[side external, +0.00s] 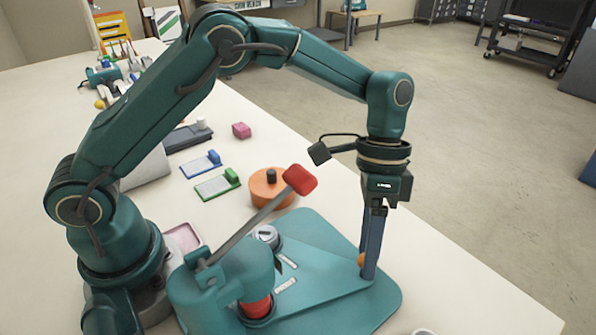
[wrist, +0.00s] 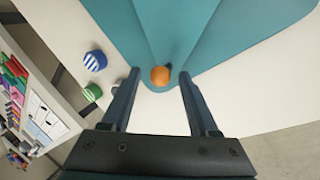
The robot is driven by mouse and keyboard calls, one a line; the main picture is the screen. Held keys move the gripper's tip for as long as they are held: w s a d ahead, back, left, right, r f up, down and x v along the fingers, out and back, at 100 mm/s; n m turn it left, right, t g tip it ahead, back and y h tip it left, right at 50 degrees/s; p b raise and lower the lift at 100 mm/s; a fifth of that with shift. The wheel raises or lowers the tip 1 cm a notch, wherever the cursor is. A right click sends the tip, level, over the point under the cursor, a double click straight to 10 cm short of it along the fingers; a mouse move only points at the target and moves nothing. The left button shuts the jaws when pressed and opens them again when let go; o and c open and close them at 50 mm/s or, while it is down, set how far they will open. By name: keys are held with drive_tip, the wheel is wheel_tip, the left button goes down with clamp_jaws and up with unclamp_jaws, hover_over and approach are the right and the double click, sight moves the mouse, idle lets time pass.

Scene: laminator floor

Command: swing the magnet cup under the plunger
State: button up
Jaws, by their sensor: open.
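A teal press with a long grey lever and a red grip (side external: 300,180) stands on a teal base plate (side external: 335,305). A silver round cup (side external: 266,236), seemingly the magnet cup, sits beside the press body. A red cylinder (side external: 257,306) shows low at the press head; I cannot tell whether it is the plunger. An orange knob (side external: 361,260) is at the outer end of a teal swing arm; it also shows in the wrist view (wrist: 160,76). My gripper (side external: 371,272) points down at the knob. In the wrist view its open fingers (wrist: 159,80) straddle the knob with gaps on both sides.
An orange round container (side external: 268,188) stands behind the lever. Blue-handled (side external: 202,164) and green-handled (side external: 218,185) trays and a pink block (side external: 241,130) lie farther back. A blue-striped cap (wrist: 95,60) and a green one (wrist: 92,93) are left of my fingers.

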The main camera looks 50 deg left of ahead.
clamp_jaws()
idle(1.4)
